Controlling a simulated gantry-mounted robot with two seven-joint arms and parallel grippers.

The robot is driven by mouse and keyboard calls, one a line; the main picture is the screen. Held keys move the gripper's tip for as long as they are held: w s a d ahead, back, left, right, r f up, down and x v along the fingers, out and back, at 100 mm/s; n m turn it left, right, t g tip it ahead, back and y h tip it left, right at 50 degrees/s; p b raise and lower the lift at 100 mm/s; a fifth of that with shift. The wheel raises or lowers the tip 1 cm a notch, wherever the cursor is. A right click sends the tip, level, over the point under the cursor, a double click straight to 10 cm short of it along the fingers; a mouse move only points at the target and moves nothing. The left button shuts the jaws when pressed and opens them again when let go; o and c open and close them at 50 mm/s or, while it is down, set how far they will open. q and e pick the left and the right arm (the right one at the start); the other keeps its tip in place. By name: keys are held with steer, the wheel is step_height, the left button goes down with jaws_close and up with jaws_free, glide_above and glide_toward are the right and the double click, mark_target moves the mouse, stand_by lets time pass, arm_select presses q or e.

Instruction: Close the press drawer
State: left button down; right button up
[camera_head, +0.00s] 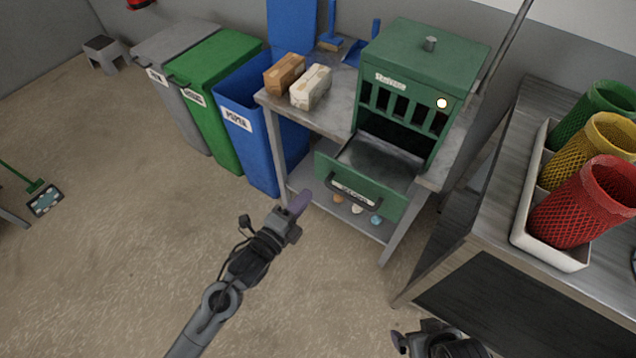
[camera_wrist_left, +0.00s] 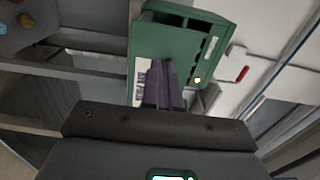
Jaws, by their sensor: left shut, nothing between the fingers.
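The green press (camera_head: 410,75) stands on a metal table. Its drawer (camera_head: 360,190) is pulled out, and its grey metal inside shows. The drawer front has a dark handle and a white label. My left gripper (camera_head: 298,203) is shut and empty, in front of the left part of the drawer front. In the left wrist view, the purple fingers (camera_wrist_left: 163,85) are together and overlap the green drawer front (camera_wrist_left: 150,42) and its label. I cannot tell whether they touch it. Part of my right wrist shows at the bottom edge of the head view; its fingers are out of view.
A brown block (camera_head: 284,73) and a pale block (camera_head: 311,87) lie on the metal table (camera_head: 335,115) left of the press. Grey, green and blue bins (camera_head: 262,150) stand further left. A side table (camera_head: 490,215) with mesh baskets is at right. Floor at left is mostly clear.

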mark_target(325, 173)
arm_select(q)
steer(key=b+x, duration=0.1)
steer(key=x, duration=0.4)
steer(key=shift+w+d, duration=0.2)
steer(key=shift+w, duration=0.15)
steer(key=shift+w+d, duration=0.2)
steer(key=shift+w, duration=0.05)
